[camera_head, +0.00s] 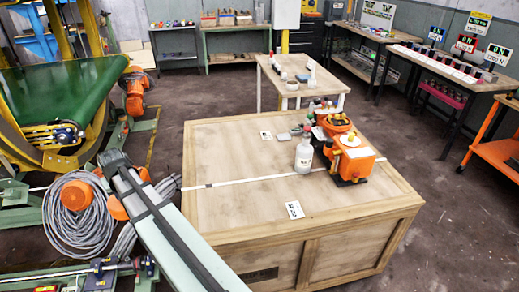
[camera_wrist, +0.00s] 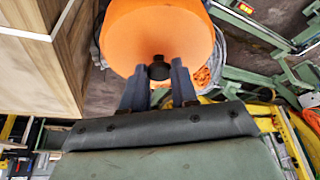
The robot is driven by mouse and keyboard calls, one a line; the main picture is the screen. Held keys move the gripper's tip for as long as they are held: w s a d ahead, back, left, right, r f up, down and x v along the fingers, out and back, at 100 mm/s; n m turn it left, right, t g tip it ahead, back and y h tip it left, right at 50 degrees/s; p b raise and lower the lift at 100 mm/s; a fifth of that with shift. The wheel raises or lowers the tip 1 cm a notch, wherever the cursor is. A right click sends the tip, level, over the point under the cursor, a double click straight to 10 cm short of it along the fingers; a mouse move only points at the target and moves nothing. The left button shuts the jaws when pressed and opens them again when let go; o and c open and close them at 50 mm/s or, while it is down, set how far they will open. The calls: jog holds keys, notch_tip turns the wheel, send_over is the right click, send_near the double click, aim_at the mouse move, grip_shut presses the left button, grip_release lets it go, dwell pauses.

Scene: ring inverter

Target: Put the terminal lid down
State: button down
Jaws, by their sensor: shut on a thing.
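In the wrist view my gripper (camera_wrist: 159,78) is shut on the black knob of the terminal lid (camera_wrist: 160,28). The lid is a large smooth orange piece that fills the top middle of that view, its far edge cut off. It is held off the wooden crate (camera_wrist: 32,68), which shows to its left. The orange inverter unit (camera_head: 352,163) stands on the right part of the crate top (camera_head: 235,200).
A white-grey bottle (camera_head: 304,155) and small items stand beside the inverter. A white card (camera_head: 294,210) lies near the crate's front edge. The crate's left and front top is mostly clear. A grey cable coil (camera_head: 75,220) is left of the crate. A small table (camera_head: 298,80) stands behind.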

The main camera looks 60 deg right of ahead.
jog(key=s+d+m+g+h, duration=0.1)
jog(key=s+d+m, duration=0.25)
jog(key=d, duration=1.45)
jog(key=s+d+m+h, duration=0.15)
jog(key=s+d, duration=0.25)
jog(key=d, duration=1.3)
jog(key=s+d+r+m+g, duration=0.1)
jog(key=s+d+m, duration=0.4)
jog(key=d, duration=0.8)
jog(key=s+d+r+m+g, duration=0.1)
jog(key=s+d+m+g, duration=0.15)
jog(key=s+d, duration=0.7)
jog(key=s+d+r+m+g, duration=0.1)
jog(key=s+d+m, duration=0.35)
jog(key=d, duration=1.05)
jog(key=shift+d+f+m+g+h, duration=0.1)
jog(key=shift+f+m, duration=0.4)
jog(key=shift+f, duration=1.1)
jog(key=shift+d+f+m+g+h, duration=0.15)
jog(key=shift+f+m, duration=0.35)
jog(key=shift+f, duration=1.1)
jog(key=shift+a+f+m+h, duration=0.1)
jog(key=shift+f+m, duration=0.4)
jog(key=shift+f, duration=1.1)
jog(key=shift+f, duration=0.6)
jog(key=c, duration=0.9)
grip_release()
jog(key=shift+o, duration=0.2)
